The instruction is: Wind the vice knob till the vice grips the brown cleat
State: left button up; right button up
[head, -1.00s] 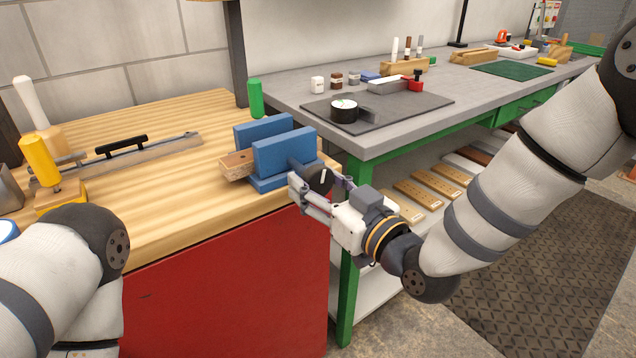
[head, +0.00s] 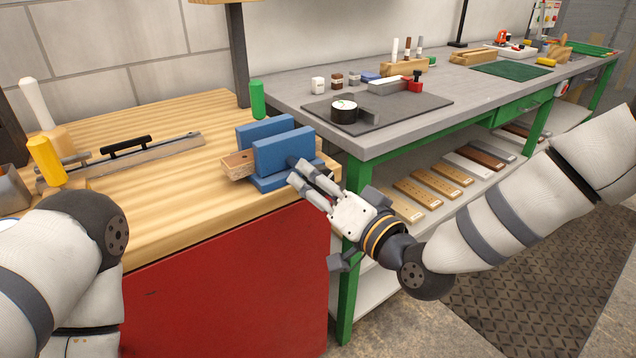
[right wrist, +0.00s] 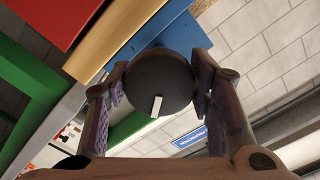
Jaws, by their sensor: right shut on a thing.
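The blue vice (head: 284,155) sits at the near right corner of the wooden bench. The brown cleat (head: 238,164) stands between its two blue jaws, and its left end sticks out. Whether the jaws touch the cleat on both sides I cannot tell. The round black vice knob (right wrist: 158,82) with a white mark fills the middle of the right wrist view. My right gripper (head: 306,181) is shut on the knob, one finger on each side; it also shows in the right wrist view (right wrist: 158,90). In the head view the fingers mostly hide the knob. My left gripper is out of view.
The wooden bench (head: 190,115) has a red front. A green cylinder (head: 257,99) stands behind the vice. A grey workbench (head: 380,138) with green legs is at right.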

jog(key=shift+m, duration=0.8)
jog(key=o, duration=1.2)
jog(key=v, duration=1.2)
